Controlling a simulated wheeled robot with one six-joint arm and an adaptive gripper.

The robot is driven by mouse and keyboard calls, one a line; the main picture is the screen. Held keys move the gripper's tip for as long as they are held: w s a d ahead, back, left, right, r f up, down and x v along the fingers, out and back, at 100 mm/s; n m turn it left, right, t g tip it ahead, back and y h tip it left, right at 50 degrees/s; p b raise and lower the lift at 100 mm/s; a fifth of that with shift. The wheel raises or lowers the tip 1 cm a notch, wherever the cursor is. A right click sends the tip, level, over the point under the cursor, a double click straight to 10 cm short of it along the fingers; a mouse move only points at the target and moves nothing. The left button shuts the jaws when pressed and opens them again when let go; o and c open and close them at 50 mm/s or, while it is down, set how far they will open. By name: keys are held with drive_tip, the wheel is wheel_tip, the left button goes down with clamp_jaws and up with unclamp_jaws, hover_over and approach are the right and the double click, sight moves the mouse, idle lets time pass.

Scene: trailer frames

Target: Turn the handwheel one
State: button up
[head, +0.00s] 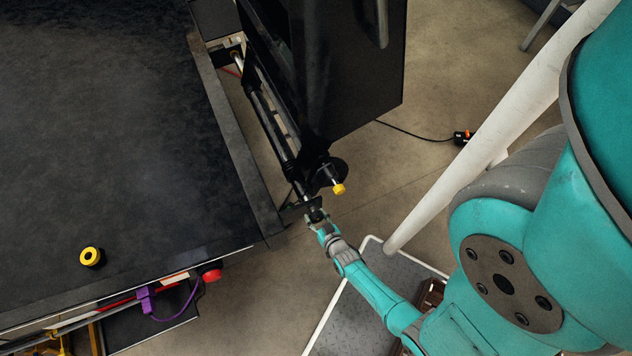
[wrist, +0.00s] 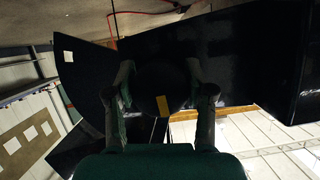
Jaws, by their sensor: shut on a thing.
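My gripper (head: 314,210) reaches to the lower end of a long dark shaft assembly (head: 270,115) beside the black machine. In the wrist view my gripper (wrist: 162,70) has one finger on each side of a dark round piece (wrist: 158,82) with a yellow mark (wrist: 163,105). It is shut on this piece, which looks like a handwheel or its hub. In the head view a black handwheel (head: 342,167) with a yellow knob (head: 339,189) shows just above my gripper. The contact itself is too small and dark to make out there.
A large black table (head: 110,130) fills the left, with a yellow-ringed button (head: 91,256) on top and a red button (head: 211,275) at its front edge. A tall black panel (head: 355,75) stands behind the shaft. A cable (head: 415,133) lies on open floor to the right.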

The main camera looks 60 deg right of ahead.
drive_tip(key=shift+n+g+h, duration=0.6)
drive_tip(key=shift+n+h, duration=0.4)
drive_tip(key=shift+n, duration=0.7)
drive_tip(key=n+h, duration=0.1)
drive_tip(key=n, duration=0.1)
drive_tip(key=shift+n+g+h, duration=0.3)
drive_tip(key=shift+n+h, duration=0.1)
drive_tip(key=n+h, duration=0.2)
drive_tip(key=n, duration=0.1)
drive_tip(key=shift+d+r+g, duration=0.1)
drive_tip(key=shift+g, duration=0.2)
drive_tip(key=shift+n+h, duration=0.7)
drive_tip(key=shift+n, duration=1)
drive_tip(key=o, duration=1.2)
drive_tip(key=shift+c, duration=0.2)
drive_tip(key=shift+s, duration=0.1)
drive_tip(key=shift+s, duration=0.1)
